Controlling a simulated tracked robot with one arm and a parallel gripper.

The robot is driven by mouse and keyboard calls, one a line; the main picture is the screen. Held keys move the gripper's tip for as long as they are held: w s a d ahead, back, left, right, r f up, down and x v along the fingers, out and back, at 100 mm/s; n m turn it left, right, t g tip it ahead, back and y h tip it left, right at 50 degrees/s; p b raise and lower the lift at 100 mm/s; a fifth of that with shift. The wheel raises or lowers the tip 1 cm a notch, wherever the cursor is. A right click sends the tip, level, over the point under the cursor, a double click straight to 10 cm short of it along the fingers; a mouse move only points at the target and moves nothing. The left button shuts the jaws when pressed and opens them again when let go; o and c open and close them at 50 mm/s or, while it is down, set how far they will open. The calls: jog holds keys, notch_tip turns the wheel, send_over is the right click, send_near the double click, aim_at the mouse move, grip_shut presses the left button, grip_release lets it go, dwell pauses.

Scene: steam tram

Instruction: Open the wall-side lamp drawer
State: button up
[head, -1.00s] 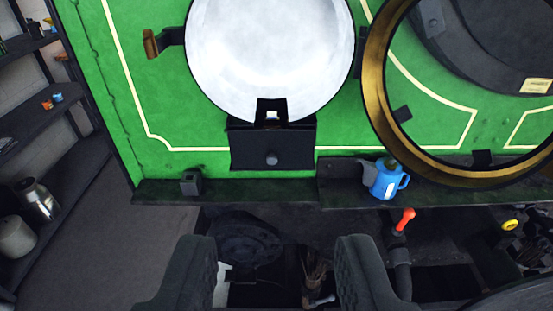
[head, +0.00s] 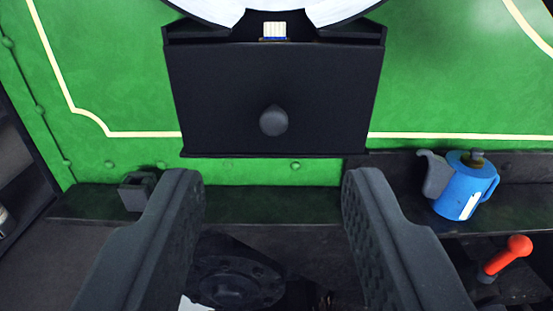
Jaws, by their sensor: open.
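The lamp drawer (head: 225,105) is a black box with a flat front and a round dark knob (head: 273,121) in its middle. It sits under the white round lamp dish (head: 225,8) on the green panel. A small pale item with a blue edge (head: 274,31) shows through the notch at its top.
A dark ledge (head: 270,207) runs below the drawer. A blue can (head: 466,187) with a grey spout stands on it at right, a small black block (head: 137,190) at left. A red-topped lever (head: 518,246) rises at lower right. Dark shelving (head: 20,165) is at far left.

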jog(key=p, duration=0.1)
send_near(276, 123)
jog(key=shift+w+a+f+p, duration=0.1)
jog(key=shift+w+p, duration=0.15)
jog(key=shift+w, duration=2)
jog(key=shift+w+f+p, duration=0.1)
jog(key=shift+w+p, duration=0.15)
jog(key=shift+w, duration=2.05)
grip_shut()
